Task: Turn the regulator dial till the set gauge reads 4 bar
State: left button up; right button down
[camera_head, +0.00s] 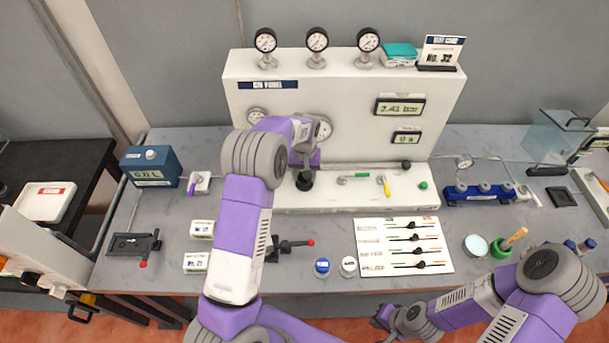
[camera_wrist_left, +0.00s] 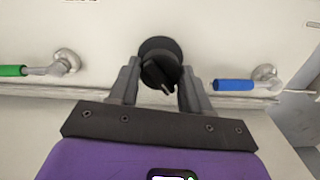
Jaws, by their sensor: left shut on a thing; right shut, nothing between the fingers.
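The black regulator dial (camera_head: 304,181) stands low on the front of the white panel (camera_head: 350,78). My left gripper (camera_head: 304,168) is at it, shut on it. In the left wrist view the dial (camera_wrist_left: 160,62) sits between the two fingers of this gripper (camera_wrist_left: 157,85). The upper digital display (camera_head: 400,107) reads about 2.41 bar; its small label is too small to read. Two round gauges (camera_head: 257,115) are on the panel face, partly hidden by my left arm. My right gripper (camera_head: 388,318) is low at the front edge, empty and shut; its fingers are hard to make out.
Three gauges (camera_head: 317,40) stand on the panel top. A green-handled valve (camera_wrist_left: 14,70) and a blue-handled valve (camera_wrist_left: 233,85) flank the dial. A white board with sliders (camera_head: 403,246), two small jars (camera_head: 322,266) and a blue manifold (camera_head: 482,193) are on the bench.

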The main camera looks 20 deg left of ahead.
pick_arm(q)
jog(key=m, duration=0.4)
jog(key=shift+m+b, duration=0.3)
jog(key=shift+r+m, duration=0.1)
jog(key=shift+m, duration=1.4)
jog(key=o, duration=1.1)
jog(key=shift+c, duration=0.2)
jog(key=shift+r, duration=3.75)
